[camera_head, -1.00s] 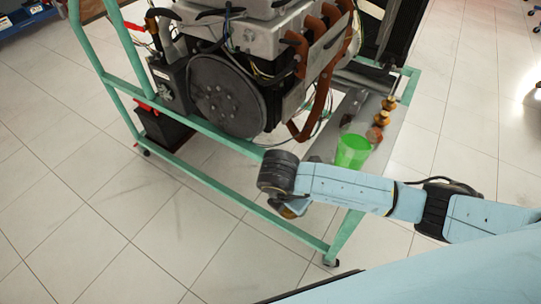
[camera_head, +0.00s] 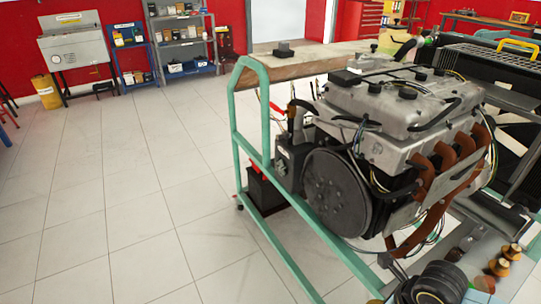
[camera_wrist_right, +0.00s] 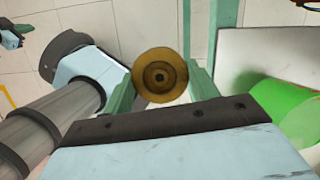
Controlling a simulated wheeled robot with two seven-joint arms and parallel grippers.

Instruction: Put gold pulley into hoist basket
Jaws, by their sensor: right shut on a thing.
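In the right wrist view my right gripper (camera_wrist_right: 161,78) is shut on a gold pulley (camera_wrist_right: 160,70). The pulley is round, brass-coloured, with a dark hole in its centre, and its face is turned to the camera. It is held clear of the other things seen there. In the head view the right gripper is not visible; only a dark joint of my right arm shows at the bottom right. My left gripper is not in view. I cannot pick out a hoist basket in either current view.
A green cup (camera_wrist_right: 288,112) is at the right of the wrist view. A grey engine (camera_head: 400,105) stands on a green frame (camera_head: 237,145). Several brass and dark parts (camera_head: 498,266) sit at bottom right. Shelves (camera_head: 183,40) line the back wall. The tiled floor (camera_head: 130,190) at left is clear.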

